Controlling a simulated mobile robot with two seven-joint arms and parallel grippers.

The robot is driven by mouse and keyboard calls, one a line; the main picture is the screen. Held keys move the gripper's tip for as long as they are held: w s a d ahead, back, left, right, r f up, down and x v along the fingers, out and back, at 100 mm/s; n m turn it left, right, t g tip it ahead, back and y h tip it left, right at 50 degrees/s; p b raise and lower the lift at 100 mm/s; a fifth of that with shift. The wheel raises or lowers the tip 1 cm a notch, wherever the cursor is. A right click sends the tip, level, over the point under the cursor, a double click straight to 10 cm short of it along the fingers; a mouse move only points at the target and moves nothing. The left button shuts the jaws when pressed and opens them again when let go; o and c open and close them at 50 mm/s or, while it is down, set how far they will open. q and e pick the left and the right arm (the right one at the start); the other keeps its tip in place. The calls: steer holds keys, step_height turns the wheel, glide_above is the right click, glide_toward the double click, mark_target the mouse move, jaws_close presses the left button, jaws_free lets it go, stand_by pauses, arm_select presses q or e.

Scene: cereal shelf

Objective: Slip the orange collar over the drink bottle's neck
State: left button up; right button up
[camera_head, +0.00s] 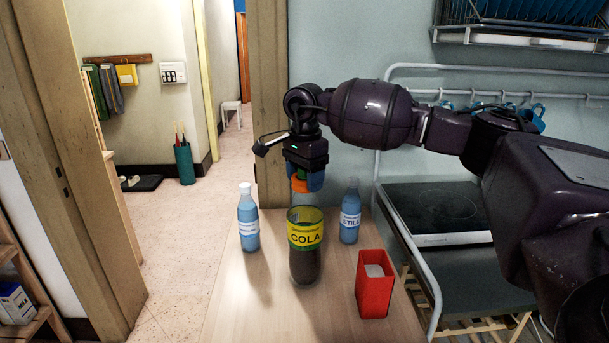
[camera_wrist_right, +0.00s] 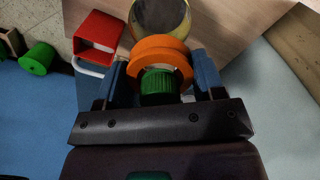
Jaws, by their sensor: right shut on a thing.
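In the wrist view a green cap (camera_wrist_right: 159,87) shows between the fingers and overlaps the collar's ring. The cola container (camera_head: 305,265), with a yellow label and dark contents, stands upright in front. Two blue bottles stand on the table, one at left (camera_head: 248,222) and one labelled STILL (camera_head: 350,216) at right. My left gripper is not in view.
A red open box (camera_head: 374,296) stands at the table's front right. A metal rail (camera_head: 432,290) and a dark hob (camera_head: 445,212) lie right of the wooden table (camera_head: 250,315). The table's front left is clear.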

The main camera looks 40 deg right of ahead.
steer(key=shift+f, duration=0.45)
steer(key=o, duration=1.2)
step_height(320, 180, up, 11)
steer(key=shift+f, duration=0.1)
